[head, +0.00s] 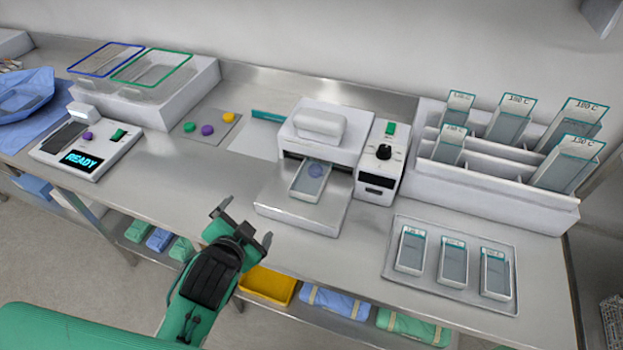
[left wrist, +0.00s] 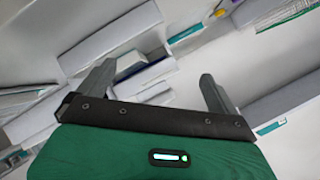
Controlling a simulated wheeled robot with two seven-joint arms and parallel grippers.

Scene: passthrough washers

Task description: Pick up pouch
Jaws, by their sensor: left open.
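A clear pouch with a teal edge (head: 311,184) lies on the front tray of the white sealing machine (head: 323,136), with a round bluish object inside it. Three more pouches (head: 411,248) lie in a row on the metal tray at the right. My left gripper (head: 242,222) is open and empty, in front of the sealing machine near the table's front edge, apart from any pouch. Its fingers also show in the left wrist view (left wrist: 157,88). My right gripper is not in view.
A white device reading READY (head: 88,150) stands at the left, with basins (head: 145,90) behind it. A control box with a black knob (head: 382,165) adjoins the sealing machine. A grey mat (head: 212,128) holds coloured discs. The steel table (head: 175,190) is clear at front left.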

